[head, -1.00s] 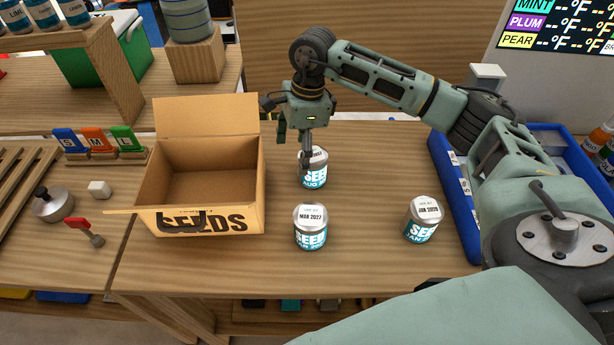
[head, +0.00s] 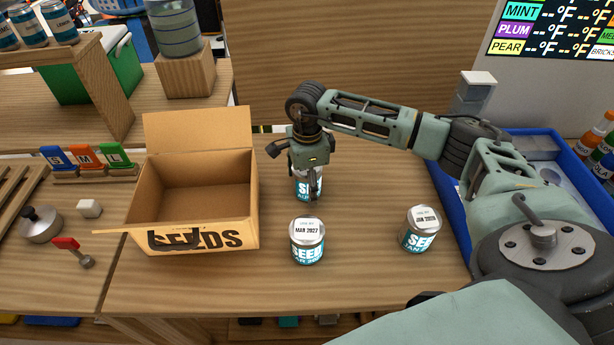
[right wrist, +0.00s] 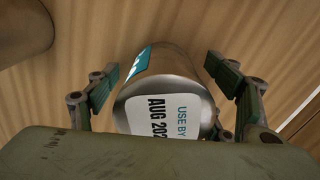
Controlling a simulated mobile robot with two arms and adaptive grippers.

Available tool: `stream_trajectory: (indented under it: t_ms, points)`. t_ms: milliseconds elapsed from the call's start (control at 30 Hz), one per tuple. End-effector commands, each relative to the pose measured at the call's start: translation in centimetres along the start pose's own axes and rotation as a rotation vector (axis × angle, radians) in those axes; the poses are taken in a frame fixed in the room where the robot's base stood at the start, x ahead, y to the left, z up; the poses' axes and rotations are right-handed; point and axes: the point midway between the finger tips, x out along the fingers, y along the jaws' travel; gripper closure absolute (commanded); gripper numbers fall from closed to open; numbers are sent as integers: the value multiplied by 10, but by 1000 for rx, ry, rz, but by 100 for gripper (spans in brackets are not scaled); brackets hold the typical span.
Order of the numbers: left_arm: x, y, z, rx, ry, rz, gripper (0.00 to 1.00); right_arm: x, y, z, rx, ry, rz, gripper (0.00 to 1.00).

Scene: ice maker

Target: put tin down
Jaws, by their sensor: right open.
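A seed tin with an AUG use-by lid stands on the table to the right of the cardboard SEEDS box (head: 205,235); its label (head: 299,188) shows partly behind my right gripper (head: 312,188). In the right wrist view the tin (right wrist: 160,85) lies between the two spread fingers, with a gap visible on each side. My right gripper is open around it. A MAR 2027 tin (head: 307,242) stands in front, and a JAN tin (head: 420,230) stands to the right. The open box looks empty inside. My left gripper is not in view.
A blue tray (head: 450,208) lies at the table's right, partly behind my right arm. S, M and L markers (head: 88,160), a metal pot (head: 40,224), a white cube (head: 89,208) and a red-handled tool (head: 66,244) are left of the box.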

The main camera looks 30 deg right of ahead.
Motion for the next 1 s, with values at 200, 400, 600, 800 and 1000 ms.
stream_trajectory:
  t_ms: [200,400,600,800,1000]
  points:
    - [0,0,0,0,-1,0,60,1,0,0,0,0,-1,26]
    - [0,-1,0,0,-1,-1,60,1,0,0,0,0,-1,44]
    - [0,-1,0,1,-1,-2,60,1,0,0,0,0,-1,61]
    - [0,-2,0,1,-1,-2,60,1,0,0,0,0,0,79]
    - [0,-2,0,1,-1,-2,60,0,-1,0,0,0,-1,86]
